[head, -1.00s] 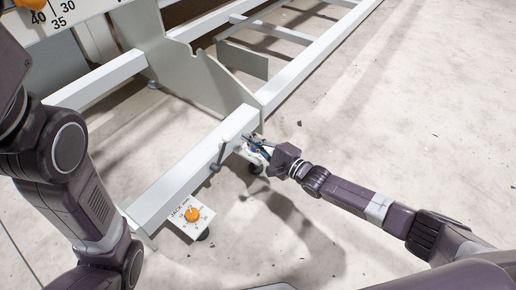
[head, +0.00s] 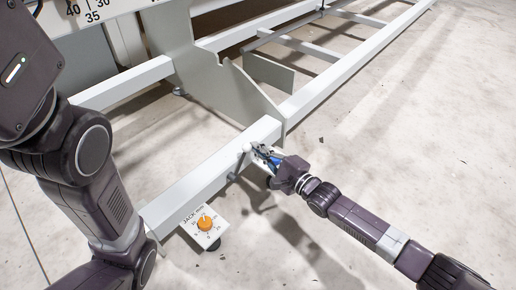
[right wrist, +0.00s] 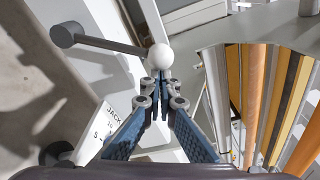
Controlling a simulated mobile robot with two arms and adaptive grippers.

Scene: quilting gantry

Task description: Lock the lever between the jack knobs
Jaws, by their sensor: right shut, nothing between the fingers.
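The lever (head: 239,162) sits on the front face of the white beam, with a white ball (head: 247,147) at its upper end and a dark end lower down. In the right wrist view the lever's grey rod (right wrist: 105,44) runs left from the white ball (right wrist: 160,57) to a dark cap. My right gripper (head: 258,151) is shut and empty, its fingertips (right wrist: 160,92) just short of the ball; I cannot tell if they touch it. An orange jack knob (head: 205,223) sits on its scale plate (head: 189,220) left of the lever. The other knob is hidden by my right gripper.
The white beam (head: 170,200) runs diagonally behind the lever and meets an upright grey plate (head: 220,85). A long rail (head: 350,63) extends to the upper right. A numbered scale (head: 97,10) is at top left.

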